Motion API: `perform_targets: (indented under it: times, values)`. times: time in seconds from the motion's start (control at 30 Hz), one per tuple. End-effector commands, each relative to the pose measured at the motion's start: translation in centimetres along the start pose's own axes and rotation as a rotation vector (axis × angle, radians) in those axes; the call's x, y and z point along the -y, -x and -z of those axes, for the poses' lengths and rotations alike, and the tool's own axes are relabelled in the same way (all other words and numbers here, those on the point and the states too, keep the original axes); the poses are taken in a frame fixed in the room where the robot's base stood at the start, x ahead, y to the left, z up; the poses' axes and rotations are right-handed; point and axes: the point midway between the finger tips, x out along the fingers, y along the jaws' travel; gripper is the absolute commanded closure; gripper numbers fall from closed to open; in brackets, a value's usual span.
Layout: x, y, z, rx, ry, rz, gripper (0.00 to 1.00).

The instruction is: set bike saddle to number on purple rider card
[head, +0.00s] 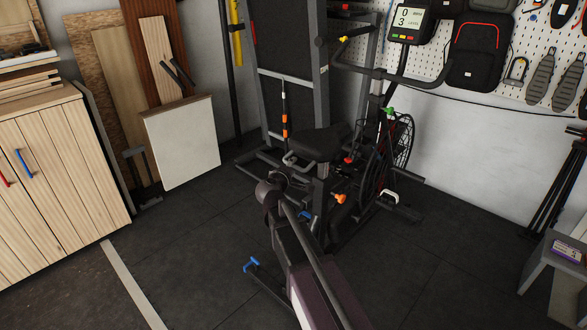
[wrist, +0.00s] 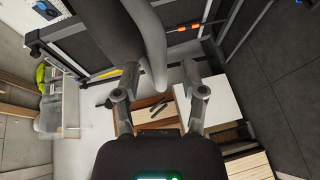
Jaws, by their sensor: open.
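The exercise bike (head: 385,170) stands in the middle of the head view, with its black saddle (head: 325,140) at its near end. A purple card (head: 567,252) lies on a grey stool at the right; its number is too small to read. My arm reaches up from the bottom of the head view to just beside and below the saddle. In the wrist view my gripper (wrist: 160,70) has its fingers spread apart with nothing held between them. A dark rounded shape, apparently the saddle (wrist: 108,35), is close ahead. I cannot tell whether it touches a finger.
The bike's console (head: 408,20) shows 0 and 3. A power rack (head: 322,60) stands behind the saddle. A wooden cabinet (head: 60,185) is at the left, with a white board (head: 182,142) and planks beside it. The dark floor (head: 190,250) is clear at front left.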

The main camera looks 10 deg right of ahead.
Motion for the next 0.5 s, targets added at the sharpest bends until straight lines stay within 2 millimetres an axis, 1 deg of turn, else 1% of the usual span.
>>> perform_targets:
  times: [0.03,0.17,0.5]
  values:
    - [0.05,-0.56,0.05,0.001,0.000,0.000,0.46]
    - [0.01,-1.15,-0.01,0.000,0.000,0.000,0.46]
    - [-0.02,-1.28,-0.03,0.000,0.000,0.000,0.46]
